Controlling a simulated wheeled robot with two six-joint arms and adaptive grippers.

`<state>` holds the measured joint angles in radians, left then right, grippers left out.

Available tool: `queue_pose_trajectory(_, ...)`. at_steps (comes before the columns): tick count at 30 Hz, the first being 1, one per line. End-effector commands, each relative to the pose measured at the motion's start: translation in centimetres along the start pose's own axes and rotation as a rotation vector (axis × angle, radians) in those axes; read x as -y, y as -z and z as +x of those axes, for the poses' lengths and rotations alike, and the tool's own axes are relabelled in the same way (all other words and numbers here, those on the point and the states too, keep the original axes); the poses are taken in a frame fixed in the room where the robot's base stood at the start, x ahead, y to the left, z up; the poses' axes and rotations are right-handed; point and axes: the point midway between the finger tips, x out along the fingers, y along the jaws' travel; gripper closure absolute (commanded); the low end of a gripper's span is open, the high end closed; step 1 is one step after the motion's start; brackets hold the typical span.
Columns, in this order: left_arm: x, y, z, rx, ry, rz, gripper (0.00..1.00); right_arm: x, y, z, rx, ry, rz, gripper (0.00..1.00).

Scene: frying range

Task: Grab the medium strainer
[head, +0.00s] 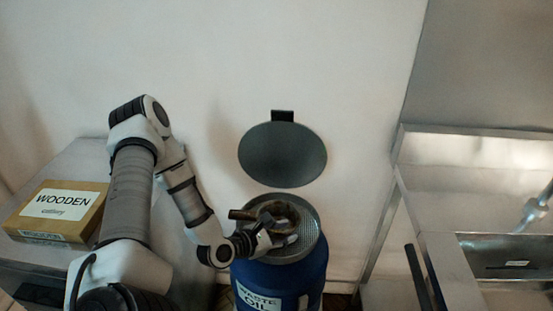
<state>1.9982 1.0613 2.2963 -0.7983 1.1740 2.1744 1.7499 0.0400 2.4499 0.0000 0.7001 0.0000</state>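A small round, dark, metallic vessel (285,212), which looks like a strainer, sits on or just above the mesh top of the blue waste oil drum (310,275). A short brown handle-like part (243,214) sticks out to its left. I cannot tell its size class. My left gripper (279,238) is at the near side of this vessel, over the drum's top, and overlaps its near rim in the picture. The fingers are small and dark, so whether they are open or closed on it is unclear. My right gripper is out of view.
The drum's round grey lid (283,155) stands raised behind it against the wall. A box labelled wooden cutlery (60,207) lies on a grey cabinet at left. At right are a metal frame and a steel basin (510,256). Bare wall lies behind.

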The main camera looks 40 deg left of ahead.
Motion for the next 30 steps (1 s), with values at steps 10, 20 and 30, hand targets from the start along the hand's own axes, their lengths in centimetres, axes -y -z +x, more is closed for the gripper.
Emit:
queue_pose_trajectory(10, 0.0, 0.0, 0.0, 0.000, 0.001, 0.001, 1.00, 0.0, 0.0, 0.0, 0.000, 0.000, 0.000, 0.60)
queue_pose_trajectory(20, -0.2, -0.5, -0.2, 0.000, -0.001, 0.001, 1.00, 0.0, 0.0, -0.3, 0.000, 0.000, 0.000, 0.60)
queue_pose_trajectory(30, 0.2, -3.1, -1.0, 0.004, 0.006, 0.001, 1.00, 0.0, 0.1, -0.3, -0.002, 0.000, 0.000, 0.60)
